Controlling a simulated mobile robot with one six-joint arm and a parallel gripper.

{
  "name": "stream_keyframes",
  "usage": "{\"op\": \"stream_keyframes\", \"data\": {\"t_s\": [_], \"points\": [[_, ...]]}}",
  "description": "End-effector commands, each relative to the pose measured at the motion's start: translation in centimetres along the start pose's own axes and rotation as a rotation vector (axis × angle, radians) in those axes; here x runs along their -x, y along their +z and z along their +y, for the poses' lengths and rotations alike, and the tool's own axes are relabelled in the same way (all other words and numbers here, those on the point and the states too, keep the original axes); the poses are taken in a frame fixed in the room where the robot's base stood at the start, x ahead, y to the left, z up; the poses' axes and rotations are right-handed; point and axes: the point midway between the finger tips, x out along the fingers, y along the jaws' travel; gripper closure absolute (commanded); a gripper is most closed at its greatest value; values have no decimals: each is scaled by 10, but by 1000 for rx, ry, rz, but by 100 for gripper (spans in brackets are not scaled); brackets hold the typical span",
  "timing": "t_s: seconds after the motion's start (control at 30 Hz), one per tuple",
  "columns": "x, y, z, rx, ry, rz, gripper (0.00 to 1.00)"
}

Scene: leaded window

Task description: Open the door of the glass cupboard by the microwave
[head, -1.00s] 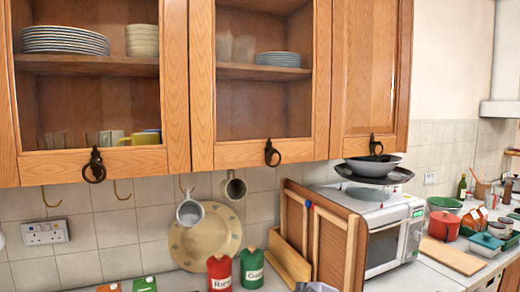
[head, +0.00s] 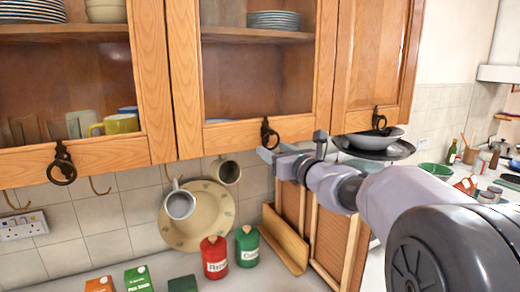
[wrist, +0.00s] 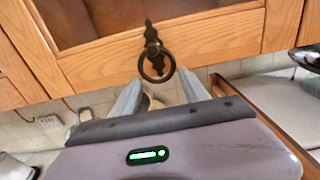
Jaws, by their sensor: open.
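The glass cupboard door by the microwave (head: 232,137) is shut, with a wooden frame and plates behind its pane. Its dark ring handle (head: 269,132) hangs at the bottom rail and also shows in the wrist view (wrist: 157,66). My gripper (head: 291,146) is open and empty, just below and beside the handle in the head view. In the wrist view its two fingers (wrist: 162,92) point up toward the ring from below, one to each side. I cannot tell whether they touch it.
A second glass door with a ring handle (head: 61,163) is to the left, and a solid wooden door (head: 368,60) to the right. Mugs (head: 180,204) hang below. Red (head: 215,258) and green (head: 246,247) canisters stand on the counter. A dark pan (head: 375,150) is right of my gripper.

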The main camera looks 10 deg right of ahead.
Motion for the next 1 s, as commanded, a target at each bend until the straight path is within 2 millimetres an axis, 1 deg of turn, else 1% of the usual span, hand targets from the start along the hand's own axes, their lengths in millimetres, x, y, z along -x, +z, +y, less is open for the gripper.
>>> {"op": "stream_keyframes", "data": {"t_s": [0.03,0.1,0.2,0.47,0.5,0.57,0.6,0.73,1.0], "points": [[-7,0,0,0,0,1,47],[-15,0,0,-1,0,0,47],[-21,0,0,-1,0,0,47],[-22,0,0,0,0,0,47],[-22,0,0,0,0,0,55],[-22,0,0,0,0,0,67],[-22,0,0,0,0,0,75],[-22,0,0,0,0,0,100],[-22,0,0,0,0,0,100]]}}
